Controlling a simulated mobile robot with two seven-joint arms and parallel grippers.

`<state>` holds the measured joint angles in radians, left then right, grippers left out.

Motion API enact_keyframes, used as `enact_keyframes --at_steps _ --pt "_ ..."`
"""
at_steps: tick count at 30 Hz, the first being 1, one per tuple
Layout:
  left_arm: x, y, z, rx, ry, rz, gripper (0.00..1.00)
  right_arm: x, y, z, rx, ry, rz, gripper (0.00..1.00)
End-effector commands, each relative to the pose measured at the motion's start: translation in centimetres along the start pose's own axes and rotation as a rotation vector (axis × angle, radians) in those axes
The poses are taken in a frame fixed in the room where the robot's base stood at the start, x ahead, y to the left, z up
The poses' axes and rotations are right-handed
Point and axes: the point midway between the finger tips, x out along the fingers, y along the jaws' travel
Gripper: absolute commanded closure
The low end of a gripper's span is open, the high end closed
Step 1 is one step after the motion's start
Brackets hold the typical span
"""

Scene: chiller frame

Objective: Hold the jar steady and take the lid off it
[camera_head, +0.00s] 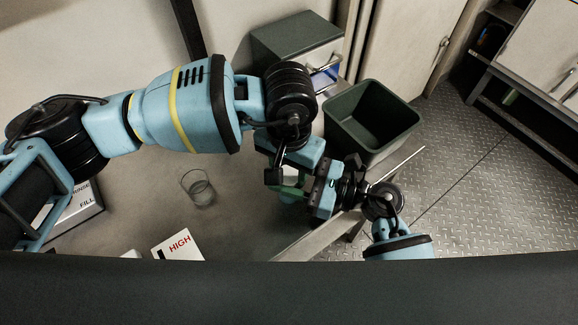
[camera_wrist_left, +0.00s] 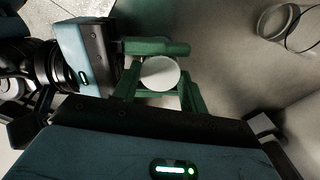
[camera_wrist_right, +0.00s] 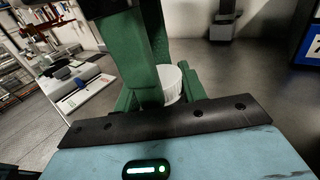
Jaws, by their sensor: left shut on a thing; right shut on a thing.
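The white round lid (camera_wrist_left: 160,74) shows between green fingers in the left wrist view. Its ribbed side (camera_wrist_right: 173,84) shows in the right wrist view. My left gripper (camera_head: 288,186) reaches down from above and is shut on the lid. My right gripper (camera_head: 308,194) comes in from the side, lower down, and is shut on the jar. The jar is mostly hidden by fingers and gripper bodies; a pale patch beside the fingers in the head view may be part of it. I cannot tell whether the lid and jar touch.
A clear empty glass (camera_head: 198,187) stands on the table to the left. An open dark green bin (camera_head: 371,118) stands beyond the table edge. The table around the glass is bare.

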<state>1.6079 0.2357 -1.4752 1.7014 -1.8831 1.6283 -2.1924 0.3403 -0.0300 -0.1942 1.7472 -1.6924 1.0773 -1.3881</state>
Motion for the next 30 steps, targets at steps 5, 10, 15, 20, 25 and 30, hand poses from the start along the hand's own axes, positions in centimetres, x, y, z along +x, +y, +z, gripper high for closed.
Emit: enact_keyframes --at_steps 5,10,15,20,25,30 --pt "-0.02 -0.02 -0.02 -0.239 0.000 0.001 0.84 -0.03 -0.09 -0.03 0.000 0.001 -0.004 1.00" --pt "-0.03 -0.03 -0.01 -0.294 -0.001 0.000 0.85 -0.04 -0.10 -0.03 0.000 0.001 -0.005 1.00" --pt "-0.03 -0.02 0.01 -0.291 -0.001 0.000 0.85 -0.05 -0.09 -0.04 0.000 0.001 -0.004 1.00" --pt "-0.03 -0.02 0.02 -0.289 -0.001 0.000 0.85 -0.06 -0.09 -0.04 0.000 0.001 -0.003 1.00" --pt "-0.03 -0.03 0.03 -0.289 -0.001 -0.001 0.85 -0.07 -0.09 -0.05 0.000 0.001 -0.003 1.00" --pt "-0.03 -0.03 0.03 -0.288 -0.001 -0.001 0.85 -0.07 -0.10 -0.06 0.000 0.002 -0.003 1.00"
